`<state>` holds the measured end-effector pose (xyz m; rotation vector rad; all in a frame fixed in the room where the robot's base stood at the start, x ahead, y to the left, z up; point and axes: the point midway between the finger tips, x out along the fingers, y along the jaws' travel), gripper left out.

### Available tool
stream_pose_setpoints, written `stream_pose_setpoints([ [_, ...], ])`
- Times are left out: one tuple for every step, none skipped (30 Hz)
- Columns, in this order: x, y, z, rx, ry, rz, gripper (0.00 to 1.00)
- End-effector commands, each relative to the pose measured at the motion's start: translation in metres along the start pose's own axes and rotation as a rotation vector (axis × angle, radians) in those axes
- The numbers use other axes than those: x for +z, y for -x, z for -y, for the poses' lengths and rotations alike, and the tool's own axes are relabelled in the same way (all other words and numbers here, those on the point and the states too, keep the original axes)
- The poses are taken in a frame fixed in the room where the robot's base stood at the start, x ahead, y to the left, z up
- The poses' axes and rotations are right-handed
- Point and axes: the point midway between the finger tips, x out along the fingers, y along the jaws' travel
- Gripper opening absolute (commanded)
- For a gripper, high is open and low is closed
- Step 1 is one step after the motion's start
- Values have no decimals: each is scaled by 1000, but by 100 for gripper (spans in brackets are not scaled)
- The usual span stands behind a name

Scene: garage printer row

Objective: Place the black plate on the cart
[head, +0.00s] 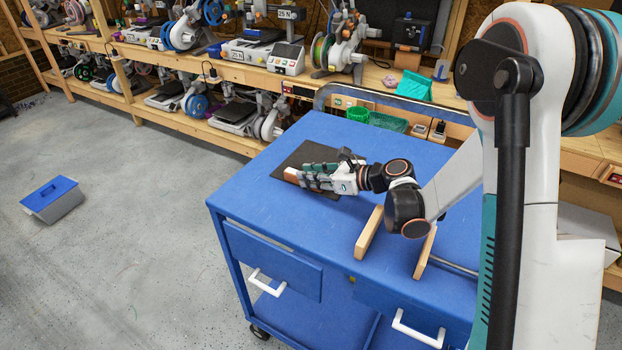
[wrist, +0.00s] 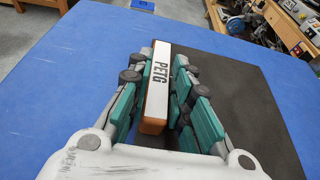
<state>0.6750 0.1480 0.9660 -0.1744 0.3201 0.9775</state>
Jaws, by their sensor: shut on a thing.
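The black plate (head: 300,155) lies flat on the blue top of the cart (head: 240,190), near its far left part. It also shows in the wrist view (wrist: 250,85), spreading to the right under the fingers. My gripper (head: 318,178) is over the plate, with its teal fingers closed on both sides of a narrow block (wrist: 155,85). The block has a white face marked PETG and orange-brown sides; its brown end (head: 291,174) shows in the head view. I cannot tell whether the block is joined to the plate. The fingers hide part of the plate.
Two wooden bars (head: 369,233) stand on the cart to the right of my gripper. A metal push rail (head: 330,90) runs along the cart's far side, before a bench with printers and a green basket (head: 357,115). A blue-lidded box (head: 52,200) sits on the open floor.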

Motion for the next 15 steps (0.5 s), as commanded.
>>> stream_pose_setpoints([
  [0,0,0,0,-1,0,0],
  [1,0,0,0,-1,0,0],
  [1,0,0,0,-1,0,0],
  [1,0,0,0,-1,0,0],
  [1,0,0,0,-1,0,0],
  [1,0,0,0,-1,0,0],
  [0,0,0,0,-1,0,0],
  [-1,0,0,0,-1,0,0],
  [-2,0,0,0,-1,0,22],
  [-1,0,0,0,-1,0,28],
  [-1,0,0,0,-1,0,35],
  [-1,0,0,0,-1,0,40],
  [-1,0,0,0,-1,0,40],
  [-1,0,0,0,-1,0,40],
  [-1,0,0,0,-1,0,40],
])
